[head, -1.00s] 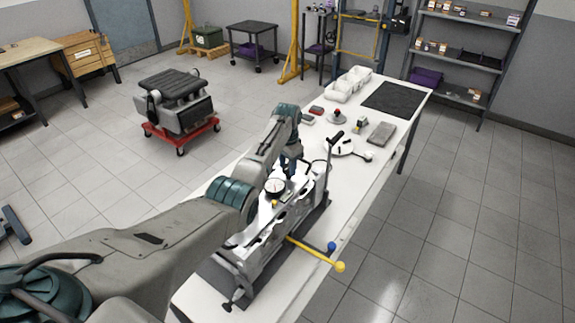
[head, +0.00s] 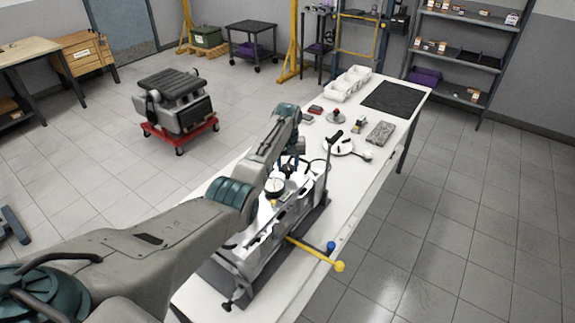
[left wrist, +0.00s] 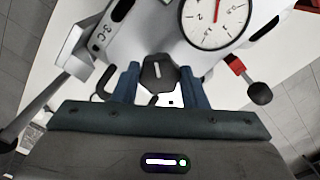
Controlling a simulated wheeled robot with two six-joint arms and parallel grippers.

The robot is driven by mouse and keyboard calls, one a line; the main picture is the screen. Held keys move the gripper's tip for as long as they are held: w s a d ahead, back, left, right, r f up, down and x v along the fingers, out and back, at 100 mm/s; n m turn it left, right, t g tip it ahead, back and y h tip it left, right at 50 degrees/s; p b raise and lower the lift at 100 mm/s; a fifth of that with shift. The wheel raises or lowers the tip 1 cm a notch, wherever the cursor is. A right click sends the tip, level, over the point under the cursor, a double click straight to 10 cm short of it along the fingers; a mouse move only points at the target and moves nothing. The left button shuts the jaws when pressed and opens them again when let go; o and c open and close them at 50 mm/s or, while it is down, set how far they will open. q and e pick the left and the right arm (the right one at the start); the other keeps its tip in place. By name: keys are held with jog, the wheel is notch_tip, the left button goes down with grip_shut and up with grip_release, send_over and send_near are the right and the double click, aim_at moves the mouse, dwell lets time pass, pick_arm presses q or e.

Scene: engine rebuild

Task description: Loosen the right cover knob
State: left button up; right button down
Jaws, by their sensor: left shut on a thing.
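A dark faceted knob, the right cover knob (left wrist: 158,72), sits between the two blue fingers of my left gripper (left wrist: 159,80) in the left wrist view. The fingers are shut on it, one on each side. A pale line marks its top. The knob is on the white and grey test fixture (head: 245,262), which stands on the long bench. In the head view my left gripper (head: 291,166) reaches down at the fixture's far end, and the knob is too hidden there to make out. My right gripper is not in view.
A round dial gauge (left wrist: 214,18) stands close beside the knob. A red-and-black lever (left wrist: 250,85) is to its right. A yellow-ended bar (head: 339,267) sticks out over the bench's front side. White bins (head: 350,82) and a dark mat (head: 396,98) lie farther along the bench.

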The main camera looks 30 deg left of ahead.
pick_arm(q)
jog(key=n, duration=0.5)
jog(key=shift+w, duration=0.1)
jog(key=shift+d+n, duration=0.1)
jog(key=shift+n, duration=1)
jog(key=o, duration=1)
jog(key=shift+r, duration=0.1)
